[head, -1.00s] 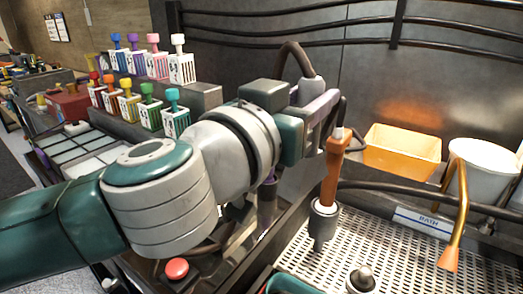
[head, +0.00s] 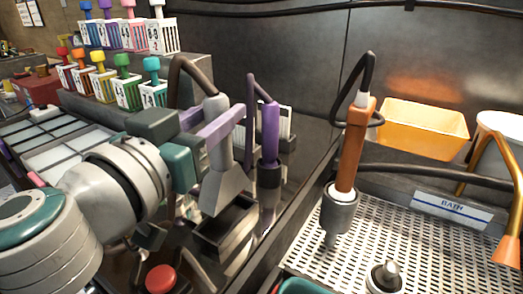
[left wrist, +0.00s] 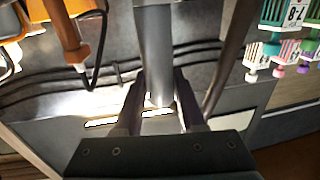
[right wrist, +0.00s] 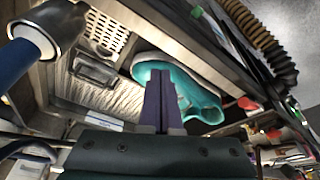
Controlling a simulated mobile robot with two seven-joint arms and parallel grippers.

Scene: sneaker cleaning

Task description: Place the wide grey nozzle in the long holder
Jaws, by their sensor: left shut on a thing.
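The wide grey nozzle (head: 224,187) hangs roughly upright in the head view, its flared end down and a dark hose at its top. My left gripper (head: 222,126) is shut on its grey handle, which also shows between the fingers in the left wrist view (left wrist: 154,50). The long holder (head: 241,236), a dark narrow open box, is directly below the flared end. The lower edge overlaps the holder's opening in the picture; I cannot tell whether it is inside. My right gripper (right wrist: 161,105) has its fingers together and empty in the right wrist view.
A purple tool (head: 269,135) stands in a round holder just right of the nozzle. An orange tool (head: 352,145) stands in a grey cup (head: 340,212) by the perforated bath tray (head: 310,250). A red button (head: 161,279) is in front. Brush racks (head: 128,95) stand back left.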

